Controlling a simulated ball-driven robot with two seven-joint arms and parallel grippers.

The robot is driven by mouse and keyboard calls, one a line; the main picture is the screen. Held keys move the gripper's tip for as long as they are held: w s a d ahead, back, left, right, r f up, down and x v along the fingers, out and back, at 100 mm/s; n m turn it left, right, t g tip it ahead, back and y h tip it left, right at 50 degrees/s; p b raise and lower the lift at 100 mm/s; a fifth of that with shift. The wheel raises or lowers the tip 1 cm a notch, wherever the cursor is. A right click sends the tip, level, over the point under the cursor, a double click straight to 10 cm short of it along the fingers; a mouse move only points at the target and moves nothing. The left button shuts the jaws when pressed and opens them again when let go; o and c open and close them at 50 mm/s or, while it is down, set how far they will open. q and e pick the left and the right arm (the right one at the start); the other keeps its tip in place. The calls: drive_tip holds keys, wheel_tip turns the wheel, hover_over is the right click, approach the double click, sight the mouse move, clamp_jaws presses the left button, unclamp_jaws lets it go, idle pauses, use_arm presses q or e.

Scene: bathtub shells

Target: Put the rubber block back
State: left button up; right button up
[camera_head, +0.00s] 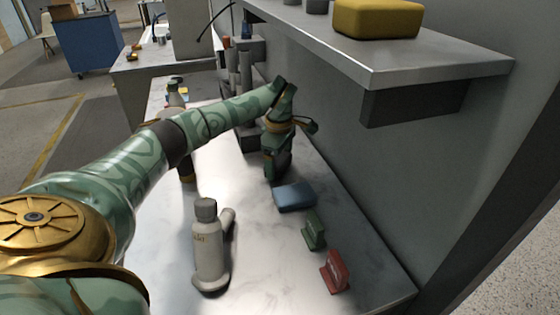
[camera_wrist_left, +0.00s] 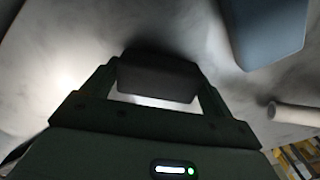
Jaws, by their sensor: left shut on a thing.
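My left gripper (camera_head: 277,172) is low over the far part of the light marble-like worktop (camera_head: 258,250), beside the wall. In the left wrist view its fingers (camera_wrist_left: 158,95) are shut on a dark block (camera_wrist_left: 158,78), which looks like the rubber block. In the head view this block is mostly hidden by the gripper. I cannot tell whether it touches the worktop. A blue block (camera_head: 294,196) lies just in front of the gripper, and a blue-grey block also shows in the left wrist view (camera_wrist_left: 268,32). My right gripper is not in view.
A green piece (camera_head: 314,232) and a red piece (camera_head: 335,272) stand nearer along the wall side. A grey bottle (camera_head: 208,250) stands left of them. A wall shelf (camera_head: 400,68) with a yellow block (camera_head: 377,18) overhangs the right. The worktop between bottle and blue block is clear.

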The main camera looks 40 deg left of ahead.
sight(279, 159)
use_arm(q)
drive_tip(key=o, duration=0.8)
drive_tip(key=shift+f, duration=0.1)
drive_tip(key=shift+c, duration=0.2)
drive_tip(key=shift+r+p, duration=1.35)
drive_tip(key=shift+r, duration=2.55)
